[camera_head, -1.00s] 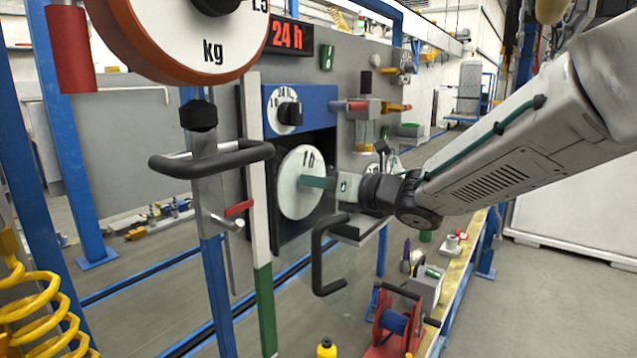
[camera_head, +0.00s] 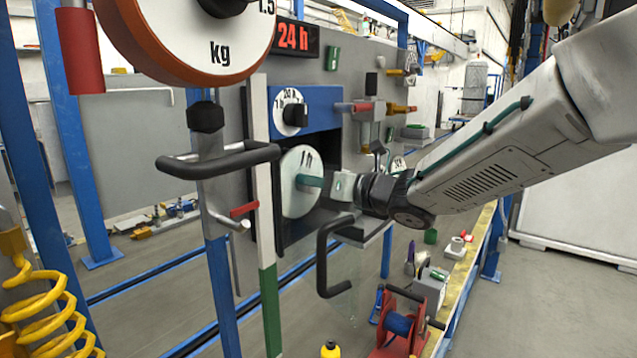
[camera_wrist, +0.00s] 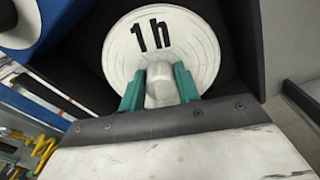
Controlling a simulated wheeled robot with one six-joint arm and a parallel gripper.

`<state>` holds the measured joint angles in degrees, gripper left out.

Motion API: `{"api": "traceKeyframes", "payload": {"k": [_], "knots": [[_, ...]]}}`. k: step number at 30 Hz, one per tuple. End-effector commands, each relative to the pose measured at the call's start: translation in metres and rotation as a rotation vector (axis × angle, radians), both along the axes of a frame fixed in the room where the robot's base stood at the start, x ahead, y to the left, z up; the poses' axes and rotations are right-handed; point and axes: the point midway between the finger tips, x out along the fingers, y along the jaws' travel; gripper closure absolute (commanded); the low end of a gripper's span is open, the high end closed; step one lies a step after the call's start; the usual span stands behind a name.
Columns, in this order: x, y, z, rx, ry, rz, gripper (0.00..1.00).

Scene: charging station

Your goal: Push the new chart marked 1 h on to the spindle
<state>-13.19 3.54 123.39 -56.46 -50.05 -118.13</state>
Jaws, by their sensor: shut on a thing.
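The white round chart marked 1 h (camera_head: 301,172) stands upright in the dark recess of the chart recorder, facing my arm. In the wrist view the chart (camera_wrist: 187,55) fills the upper middle, with its "1 h" print a little tilted. My gripper (camera_head: 312,181) is in front of it. Its green fingers (camera_wrist: 160,88) are shut on a pale round knob (camera_wrist: 159,87) at the chart's centre. The spindle is hidden behind the chart, so I cannot tell how far the chart sits on it.
A blue panel with a black selector knob (camera_head: 294,115) is just above the recess. A clear door with a black handle (camera_head: 322,255) hangs open below my wrist. A red "24 h" display (camera_head: 293,38) and a large kg dial (camera_head: 190,35) are above. A red reel (camera_head: 400,325) stands lower right.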

Motion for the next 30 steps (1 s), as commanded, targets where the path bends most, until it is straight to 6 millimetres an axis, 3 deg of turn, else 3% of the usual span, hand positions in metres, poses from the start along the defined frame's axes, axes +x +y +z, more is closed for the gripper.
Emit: {"api": "traceKeyframes", "payload": {"k": [25, 26, 27, 28, 30], "knots": [[0.013, 0.017, 0.000, 0.000, -0.002, 0.001, 0.91], [0.013, 0.017, 0.001, 0.000, -0.002, 0.001, 0.59], [0.013, 0.017, 0.000, 0.000, -0.002, 0.001, 0.48], [0.013, 0.016, 0.000, 0.000, -0.002, 0.001, 0.42], [0.013, 0.016, 0.000, 0.000, -0.001, 0.000, 0.42]]}}
